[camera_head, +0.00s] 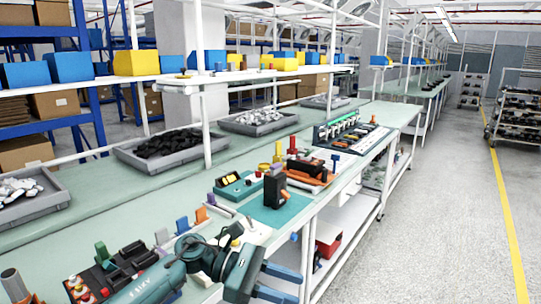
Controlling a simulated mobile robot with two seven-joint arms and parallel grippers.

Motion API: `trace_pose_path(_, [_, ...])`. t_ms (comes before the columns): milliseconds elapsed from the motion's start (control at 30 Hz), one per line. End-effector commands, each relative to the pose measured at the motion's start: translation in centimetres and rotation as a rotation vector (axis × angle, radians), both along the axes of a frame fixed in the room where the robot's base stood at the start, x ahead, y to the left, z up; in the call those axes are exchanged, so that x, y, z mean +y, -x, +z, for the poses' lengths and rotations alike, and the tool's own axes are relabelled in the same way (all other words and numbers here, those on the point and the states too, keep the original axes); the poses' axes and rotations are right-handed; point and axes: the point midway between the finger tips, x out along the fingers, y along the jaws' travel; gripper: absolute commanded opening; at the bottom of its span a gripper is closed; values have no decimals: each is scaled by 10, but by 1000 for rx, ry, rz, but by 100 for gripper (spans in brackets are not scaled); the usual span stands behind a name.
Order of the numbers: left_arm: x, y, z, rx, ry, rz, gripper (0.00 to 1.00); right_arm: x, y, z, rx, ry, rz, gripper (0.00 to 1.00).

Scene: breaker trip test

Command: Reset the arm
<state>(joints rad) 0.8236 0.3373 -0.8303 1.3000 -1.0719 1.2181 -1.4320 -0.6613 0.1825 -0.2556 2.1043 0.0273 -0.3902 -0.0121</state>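My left arm, teal and black, comes in from the lower left along the near edge of the workbench (330,205). Its gripper (277,283) has two blue fingers, spread apart with nothing visible between them. The fingers point right, past the bench's front edge. The gripper is apart from the black breaker-like block (274,188), which stands upright on a teal mat (283,217) farther along the bench. No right gripper shows.
Beyond the mat are a teal instrument box (238,187), an orange-red tray (307,178) and a long panel with green knobs (345,132). Grey bins (175,157) line the back. Small coloured blocks stand near my arm. The floor at right (430,230) is clear.

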Motion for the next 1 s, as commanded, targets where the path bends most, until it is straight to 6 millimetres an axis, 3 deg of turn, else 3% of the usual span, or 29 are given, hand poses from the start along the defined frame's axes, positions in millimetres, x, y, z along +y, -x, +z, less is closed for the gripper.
trace_pose_path(67, [-14, 13, 2, 229, 146, 107, 35, 0, 1, 1, 6, 0, -3, 36])
trace_pose_path(167, [-18, 18, 7, 569, 337, 256, 35, 0, 1, 3, 11, -1, -7, 36])
trace_pose_path(267, [-5, 17, 4, 943, 523, 396, 35, 0, 2, 4, 17, -3, -13, 36])
trace_pose_path(367, [19, 16, -13, 1334, 708, 522, 35, -1, 4, 2, 29, -1, -16, 36])
trace_pose_path(467, [51, 21, -43, 1733, 897, 634, 35, -2, 7, 0, 42, 3, -17, 36])
trace_pose_path(567, [87, 39, -85, 2127, 1097, 734, 35, -3, 9, 1, 49, 6, -19, 36])
trace_pose_path(700, [131, 87, -147, 2626, 1397, 846, 35, -5, 10, 2, 55, 9, -23, 36])
trace_pose_path(733, [138, 99, -157, -2616, -1407, -832, 35, -6, 10, 2, 56, 10, -24, 36])
trace_pose_path(900, [164, 158, -199, -2220, -1269, -674, 35, -8, 11, -1, 68, 15, -28, 36])
trace_pose_path(1000, [170, 176, -208, -2114, -1236, -635, 35, -9, 12, -3, 71, 17, -30, 36])
